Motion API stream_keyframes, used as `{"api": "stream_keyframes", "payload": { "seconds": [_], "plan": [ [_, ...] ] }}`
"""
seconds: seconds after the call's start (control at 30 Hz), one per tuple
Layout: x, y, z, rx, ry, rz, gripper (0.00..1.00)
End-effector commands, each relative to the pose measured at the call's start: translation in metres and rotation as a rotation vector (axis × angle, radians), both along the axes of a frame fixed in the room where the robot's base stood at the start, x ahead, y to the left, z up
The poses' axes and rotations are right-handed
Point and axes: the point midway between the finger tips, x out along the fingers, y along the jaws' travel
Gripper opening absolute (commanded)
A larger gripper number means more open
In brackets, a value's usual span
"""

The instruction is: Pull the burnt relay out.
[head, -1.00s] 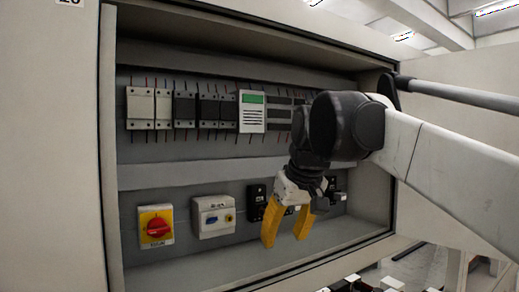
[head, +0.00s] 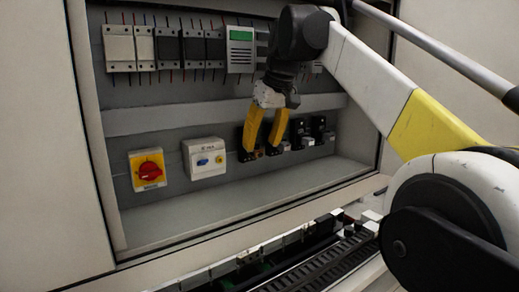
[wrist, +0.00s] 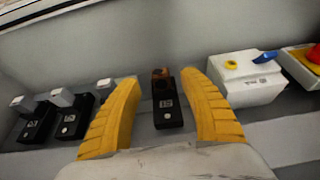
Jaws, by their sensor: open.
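The burnt relay looks like the brown, scorched block (wrist: 160,76) on a black socket (wrist: 168,112) in the wrist view. It sits between my two yellow fingers, with a gap on each side. My gripper (wrist: 165,105) is open and empty. In the head view my gripper (head: 261,150) points down in front of the lower row, and its fingers partly cover the leftmost socket (head: 246,156). Other black sockets with pale grey blocks (wrist: 61,97) stand to the left in the wrist view; one is partly behind a finger.
A white box with a blue switch (head: 204,158) and a yellow plate with a red rotary knob (head: 149,170) are left of the sockets in the head view. An upper row of modules (head: 168,47) runs above. The cabinet floor (head: 200,210) is clear.

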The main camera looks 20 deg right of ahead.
Motion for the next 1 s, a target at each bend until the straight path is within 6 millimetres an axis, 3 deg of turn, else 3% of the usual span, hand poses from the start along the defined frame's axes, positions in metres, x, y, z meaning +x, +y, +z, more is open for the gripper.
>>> {"api": "stream_keyframes", "payload": {
  "seconds": [0.2,0.57,0.73,0.9,0.93,1.0],
  "plan": [
    [0.009,0.003,-0.023,0.0,0.0,0.001,0.5],
    [0.011,0.004,-0.028,0.0,0.0,0.001,0.5],
    [0.011,0.004,-0.028,0.0,0.0,0.001,0.0],
    [0.011,0.004,-0.028,0.0,0.0,0.001,0.0],
    [0.011,0.004,-0.028,0.0,0.0,0.001,0.14],
    [0.011,0.004,-0.028,0.0,0.0,0.001,0.0]
  ]
}}
